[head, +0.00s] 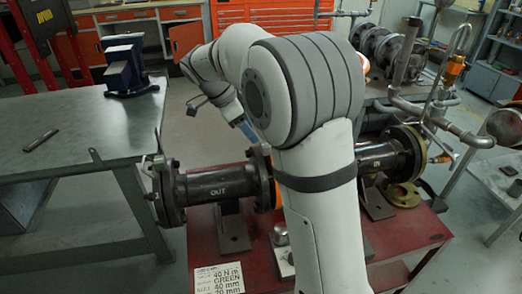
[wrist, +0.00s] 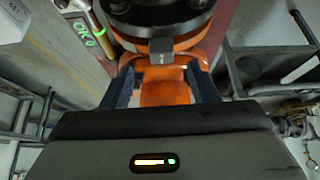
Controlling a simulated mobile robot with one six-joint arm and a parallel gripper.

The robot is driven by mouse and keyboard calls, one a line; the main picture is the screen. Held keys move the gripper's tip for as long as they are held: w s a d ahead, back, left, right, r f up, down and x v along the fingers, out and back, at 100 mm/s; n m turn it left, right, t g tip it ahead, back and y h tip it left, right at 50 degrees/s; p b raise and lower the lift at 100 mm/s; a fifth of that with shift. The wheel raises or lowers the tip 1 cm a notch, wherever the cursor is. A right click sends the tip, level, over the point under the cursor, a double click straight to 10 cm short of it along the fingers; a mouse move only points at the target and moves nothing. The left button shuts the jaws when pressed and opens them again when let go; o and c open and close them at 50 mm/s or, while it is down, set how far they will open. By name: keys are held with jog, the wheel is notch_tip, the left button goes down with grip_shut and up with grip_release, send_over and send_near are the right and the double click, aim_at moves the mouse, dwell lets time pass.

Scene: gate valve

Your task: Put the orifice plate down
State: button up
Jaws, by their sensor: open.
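In the wrist view, an orange piece (wrist: 165,92) with a broad tab, which I take to be the orifice plate, lies between the two fingers of my gripper (wrist: 165,80). My gripper is open around the tab. The piece spreads out beneath a black bolted flange (wrist: 160,18), and a small grey block marked with a light figure sits at its near side. In the head view, orange (head: 277,192) shows beside the flange of the black pipe marked OUT (head: 222,187). My arm hides most of that joint, so I cannot tell how the plate is seated.
The pipe stands on a red bench (head: 405,232) with a white instruction card (head: 220,277). A grey table (head: 90,125) at left carries a blue vise (head: 124,65) and a small dark bar (head: 41,140). Pipework (head: 440,108) crowds the right. A tool handle (wrist: 95,18) shows in the wrist view.

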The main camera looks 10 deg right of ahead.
jog(key=s+d+f+n+y, duration=0.1)
jog(key=s+d+n+y, duration=0.1)
jog(key=s+n, duration=0.4)
jog(key=s+d+f+n+t+y, duration=0.1)
jog(key=s+n, duration=0.6)
jog(key=s, duration=0.7)
jog(key=shift+d+f+y, duration=0.3)
jog(key=shift+d+y, duration=0.3)
jog(key=shift+y, duration=0.2)
jog(key=s+f+n, duration=0.1)
jog(key=s, duration=0.1)
jog(key=s+f+n, duration=0.1)
jog(key=s+n, duration=0.1)
jog(key=s+n+t+y, duration=0.1)
jog(key=s, duration=0.1)
jog(key=shift+a+f, duration=0.3)
jog(key=shift+f, duration=0.1)
jog(key=shift+c, duration=0.3)
jog(key=shift+s+a+f+n, duration=0.15)
jog(key=shift+n, duration=0.25)
jog(key=shift+c, duration=1.4)
